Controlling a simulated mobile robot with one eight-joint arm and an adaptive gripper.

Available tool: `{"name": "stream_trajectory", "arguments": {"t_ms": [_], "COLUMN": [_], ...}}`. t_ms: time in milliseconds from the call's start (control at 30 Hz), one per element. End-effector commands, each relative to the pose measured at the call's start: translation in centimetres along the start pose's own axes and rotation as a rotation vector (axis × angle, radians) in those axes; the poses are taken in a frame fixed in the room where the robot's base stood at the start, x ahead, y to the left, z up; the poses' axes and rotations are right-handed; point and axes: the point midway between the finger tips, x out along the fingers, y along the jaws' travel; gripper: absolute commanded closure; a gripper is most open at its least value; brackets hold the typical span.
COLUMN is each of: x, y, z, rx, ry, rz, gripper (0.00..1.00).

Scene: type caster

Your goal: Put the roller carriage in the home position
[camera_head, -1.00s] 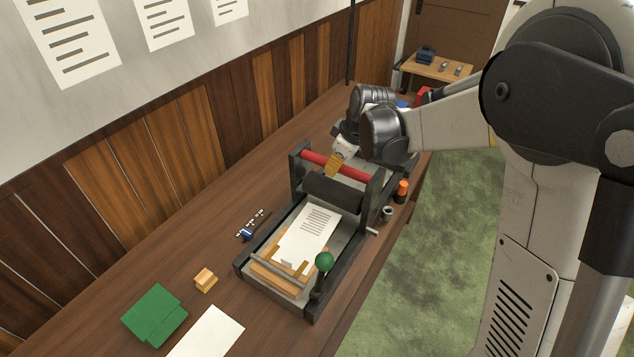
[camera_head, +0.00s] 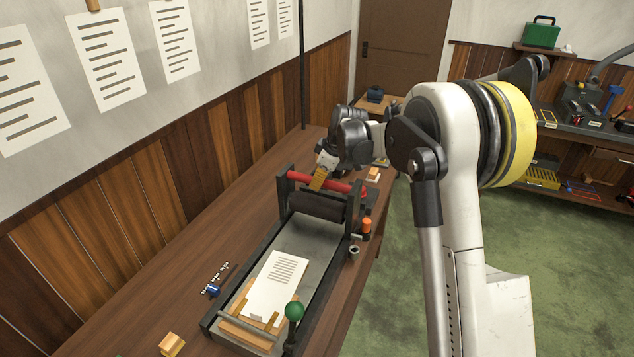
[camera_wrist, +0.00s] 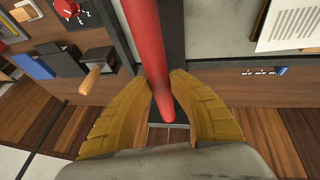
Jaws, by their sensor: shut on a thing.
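The roller carriage has dark side posts, a black roller (camera_head: 318,204) and a red crossbar (camera_head: 345,187). It stands across the far part of the press bed (camera_head: 312,240) in the head view. My gripper (camera_head: 318,180) is shut on the red crossbar, left of its middle. In the wrist view the red bar (camera_wrist: 152,50) runs between the two yellow ribbed fingers of my gripper (camera_wrist: 164,95). A printed sheet (camera_head: 277,283) lies in a wooden frame at the near end of the bed. Bare bed shows between sheet and roller. No home marking can be made out.
A lever with a green knob (camera_head: 294,310) stands at the near right corner of the press. An orange-capped bottle (camera_head: 366,226) stands right of the press. Small type pieces with a blue part (camera_head: 213,290) and a wooden block (camera_head: 171,344) lie to the left.

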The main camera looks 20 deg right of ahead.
Motion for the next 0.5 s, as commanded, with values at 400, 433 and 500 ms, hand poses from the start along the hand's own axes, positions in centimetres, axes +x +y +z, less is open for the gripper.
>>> {"name": "stream_trajectory", "arguments": {"t_ms": [400, 433, 500], "x": [-0.04, -0.04, -0.16], "y": [0.22, 0.21, 0.19], "z": [-0.03, -0.03, -0.03], "rx": [0.001, 0.001, 0.001], "ry": [0.002, 0.002, 0.002], "rz": [0.006, 0.006, 0.005], "gripper": [0.54, 0.54, 0.54]}}
